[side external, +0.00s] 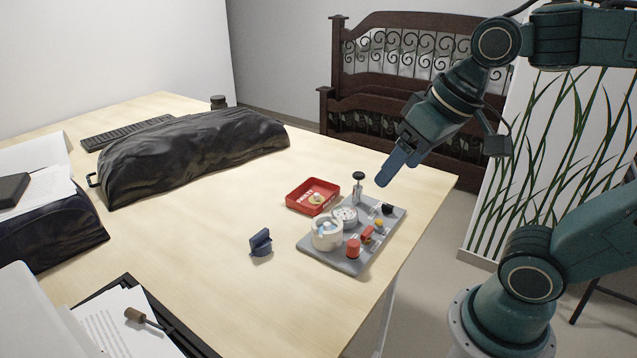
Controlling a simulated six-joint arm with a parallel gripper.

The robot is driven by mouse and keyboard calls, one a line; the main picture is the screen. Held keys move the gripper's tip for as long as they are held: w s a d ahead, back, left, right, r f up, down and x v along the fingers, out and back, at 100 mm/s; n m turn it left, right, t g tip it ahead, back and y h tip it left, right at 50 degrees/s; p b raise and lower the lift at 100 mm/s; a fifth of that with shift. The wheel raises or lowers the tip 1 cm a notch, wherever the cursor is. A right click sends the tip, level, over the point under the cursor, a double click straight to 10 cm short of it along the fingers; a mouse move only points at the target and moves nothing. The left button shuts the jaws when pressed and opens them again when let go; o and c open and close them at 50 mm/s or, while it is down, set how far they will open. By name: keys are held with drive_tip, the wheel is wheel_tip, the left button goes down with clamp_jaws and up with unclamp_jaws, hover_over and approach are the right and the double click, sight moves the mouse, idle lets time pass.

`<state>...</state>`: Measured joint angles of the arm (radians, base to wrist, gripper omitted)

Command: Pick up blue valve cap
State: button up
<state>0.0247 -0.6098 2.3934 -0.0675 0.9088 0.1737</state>
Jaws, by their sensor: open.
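A dark blue piece with an upright flat grip (260,242), which looks like the blue valve cap, stands on the bare wooden table left of the grey tray (345,262). My gripper (386,174) has blue fingers and hangs in the air above the tray's far right side, pointing down and left. It is well apart from the blue cap, up and to its right. It appears empty; the gap between its fingers is hard to see from this side.
The grey tray carries a white round cup (326,238), a red cylinder (353,249), a black-topped post (358,183) and small parts. A red bin (313,196) sits behind it. A black-covered bulk (190,155) fills the back left. Table around the blue cap is clear.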

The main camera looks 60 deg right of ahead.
drive_tip(key=w+r+m+g+y, duration=0.1)
drive_tip(key=w+m, duration=0.3)
drive_tip(key=w, duration=0.7)
drive_tip(key=m+g+y, duration=0.3)
drive_tip(key=m+g, duration=0.1)
drive_tip(key=m, duration=0.8)
hover_over(260, 234)
drive_tip(key=d, duration=0.5)
wheel_tip(260, 234, down, 19)
drive_tip(key=shift+f, duration=0.2)
drive_tip(key=shift+a+f, duration=0.1)
drive_tip(key=x, duration=0.7)
drive_tip(key=shift+s+a+f, duration=0.1)
drive_tip(key=shift+a+f, duration=0.1)
drive_tip(key=shift+f, duration=0.15)
drive_tip(key=shift+a+f, duration=0.1)
drive_tip(key=shift+f, duration=0.15)
